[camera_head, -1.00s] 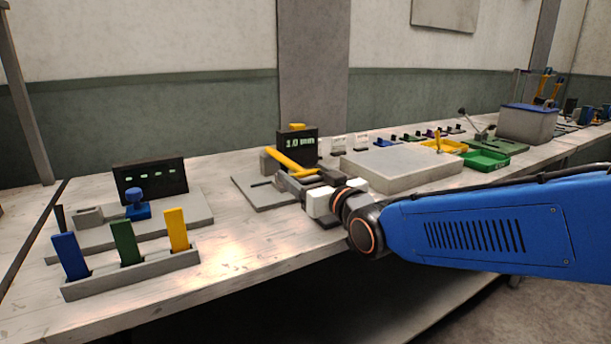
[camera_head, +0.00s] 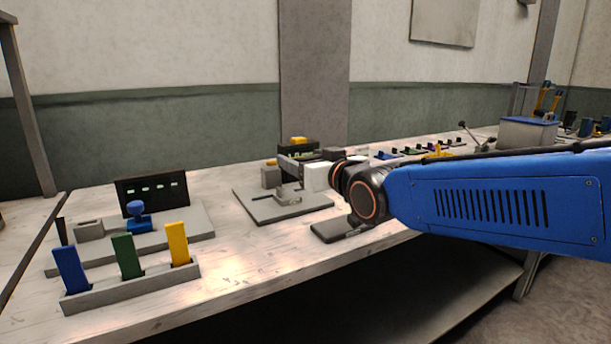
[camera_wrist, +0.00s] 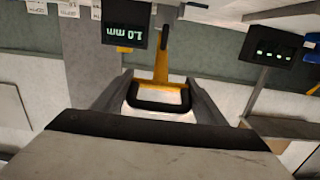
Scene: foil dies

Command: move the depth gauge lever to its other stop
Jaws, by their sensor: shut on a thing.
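The depth gauge stands on a grey base plate (camera_head: 262,208) on the bench, with a dark display box at its back. In the wrist view its display (camera_wrist: 124,35) appears upside down and reads 1.0 mm. The yellow lever (camera_wrist: 162,62) runs between my fingers in that view, with a dark bar across its near end. My gripper (camera_head: 287,163) is at the gauge, above the plate and in front of the display, shut on the lever. In the head view the gripper hides most of the lever and part of the display.
At the left stands a rack (camera_head: 135,286) with blue, green and yellow tabs. Behind it is a fixture with a dark display (camera_head: 152,190) and a blue knob (camera_head: 137,209). A dark flat pad (camera_head: 335,231) lies by the front edge. A blue-lidded bin (camera_head: 528,134) stands at the far right.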

